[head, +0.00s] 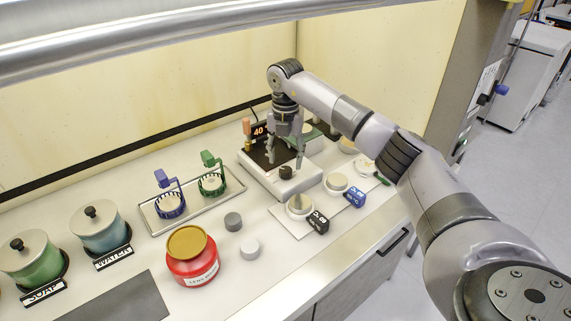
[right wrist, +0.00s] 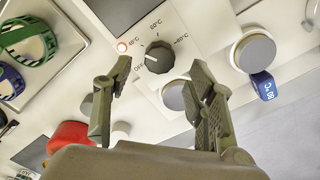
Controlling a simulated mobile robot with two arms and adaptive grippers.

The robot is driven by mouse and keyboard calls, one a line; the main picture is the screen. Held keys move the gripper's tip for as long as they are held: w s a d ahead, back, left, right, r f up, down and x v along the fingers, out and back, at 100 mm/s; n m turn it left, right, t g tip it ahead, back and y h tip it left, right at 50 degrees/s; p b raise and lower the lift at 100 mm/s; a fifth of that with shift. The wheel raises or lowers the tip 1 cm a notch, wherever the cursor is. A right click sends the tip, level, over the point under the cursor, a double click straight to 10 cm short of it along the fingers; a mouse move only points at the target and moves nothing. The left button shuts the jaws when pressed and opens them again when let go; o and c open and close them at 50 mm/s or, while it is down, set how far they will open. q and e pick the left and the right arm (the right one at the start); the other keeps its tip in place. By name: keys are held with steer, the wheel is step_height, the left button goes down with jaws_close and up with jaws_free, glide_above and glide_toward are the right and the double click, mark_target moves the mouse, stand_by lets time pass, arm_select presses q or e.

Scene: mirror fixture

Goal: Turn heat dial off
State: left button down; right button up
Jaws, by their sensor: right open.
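The heat dial (head: 286,172) is a black knob on the front of a white hot plate (head: 268,180). In the right wrist view the dial (right wrist: 159,57) has a white mark on its left side. Temperature labels run around it, and a small red-ringed light (right wrist: 122,47) is beside it. My right gripper (head: 285,161) is above the hot plate, pointing down. In the right wrist view the right gripper (right wrist: 160,68) is open, with one finger on each side of the dial and visible gaps between. My left gripper is in neither view.
A metal tray (head: 150,228) with blue and green holders stands left of the hot plate. A red jar (head: 190,262), small grey cylinders and round dishes stand in front. Lidded soap (head: 28,262) and water (head: 102,232) pots are at the left. A metal bar crosses the top.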

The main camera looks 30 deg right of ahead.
mark_target(286, 169)
steer(key=shift+f, duration=2.05)
steer(key=shift+c, duration=0.3)
steer(key=c, duration=1.1)
